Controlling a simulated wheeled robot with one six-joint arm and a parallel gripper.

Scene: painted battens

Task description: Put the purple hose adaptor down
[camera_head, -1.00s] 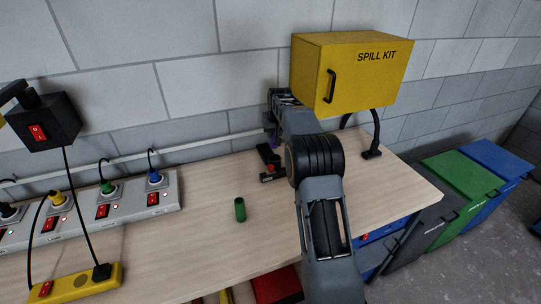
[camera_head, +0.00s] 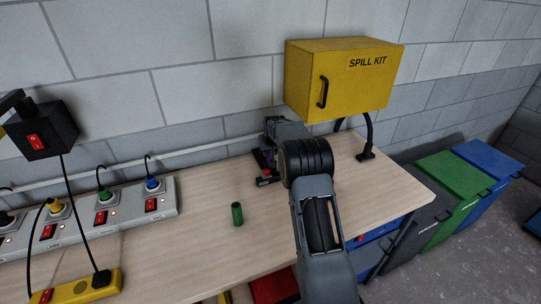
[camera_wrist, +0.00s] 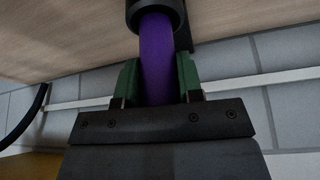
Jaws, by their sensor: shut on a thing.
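The purple hose adaptor (camera_wrist: 157,62) is held between the two green fingers of my gripper (camera_wrist: 158,76) in the wrist view. Its far end meets a black ring (camera_wrist: 157,14) close to the wooden surface. I cannot tell whether the ring is part of the adaptor or a separate thing around it. In the head view my arm hides most of the gripper and adaptor, near the back of the bench (camera_head: 200,200). A dark piece with a red spot (camera_head: 264,180) shows there at the bench surface.
A green cylinder (camera_head: 237,214) stands upright on the bench. A grey socket strip (camera_head: 125,212) lies left. Bare bench lies around the cylinder.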

